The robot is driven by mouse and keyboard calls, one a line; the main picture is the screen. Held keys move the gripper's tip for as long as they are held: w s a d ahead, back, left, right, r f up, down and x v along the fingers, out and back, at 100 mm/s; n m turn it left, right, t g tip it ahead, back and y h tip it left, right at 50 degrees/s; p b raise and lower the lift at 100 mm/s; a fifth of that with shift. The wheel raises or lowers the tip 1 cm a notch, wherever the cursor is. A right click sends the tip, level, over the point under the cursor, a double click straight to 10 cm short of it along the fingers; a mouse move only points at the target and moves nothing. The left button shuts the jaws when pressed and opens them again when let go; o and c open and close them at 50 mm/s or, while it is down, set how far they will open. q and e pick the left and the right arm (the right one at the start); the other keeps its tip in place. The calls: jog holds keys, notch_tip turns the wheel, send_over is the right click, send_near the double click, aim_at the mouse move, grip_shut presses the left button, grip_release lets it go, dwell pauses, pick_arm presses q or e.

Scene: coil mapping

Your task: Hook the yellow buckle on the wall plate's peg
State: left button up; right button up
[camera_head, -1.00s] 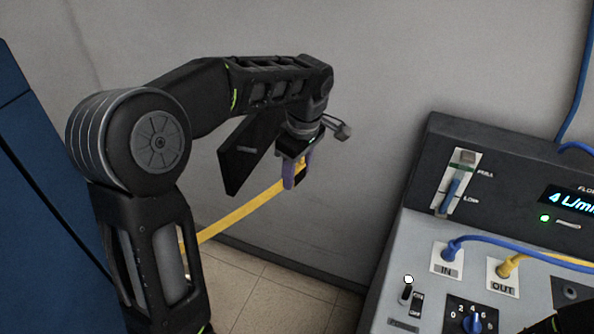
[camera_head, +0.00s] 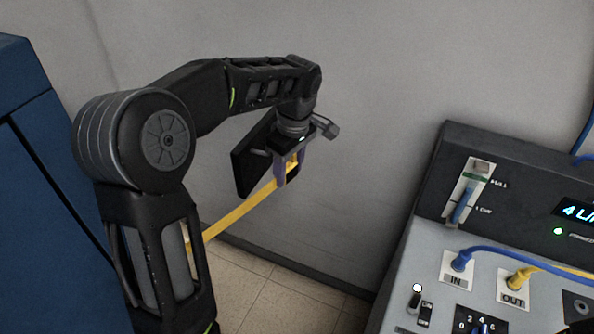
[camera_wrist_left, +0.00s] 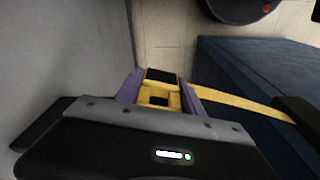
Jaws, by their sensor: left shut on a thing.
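My left gripper (camera_head: 288,171) has purple fingers and is shut on the yellow buckle (camera_head: 293,160). The left wrist view shows the buckle (camera_wrist_left: 160,97) between the fingers (camera_wrist_left: 160,93), with a dark slot in it. A yellow strap (camera_head: 230,216) runs from the buckle down and left behind my arm. The buckle appears apart from the peg. My right gripper is not seen.
A control console (camera_head: 405,268) with blue and yellow hoses stands at the right. A blue cabinet (camera_head: 40,200) stands at the left. The bare wall (camera_head: 390,100) between gripper and console is clear. Tiled floor (camera_head: 265,300) lies below.

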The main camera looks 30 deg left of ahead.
pick_arm(q)
jog(key=a, duration=0.4)
jog(key=a+f, duration=0.1)
jog(key=a, duration=0.2)
jog(key=shift+s, duration=0.4)
dwell(0.5)
jog(key=o, duration=1.4)
jog(key=shift+o, duration=0.2)
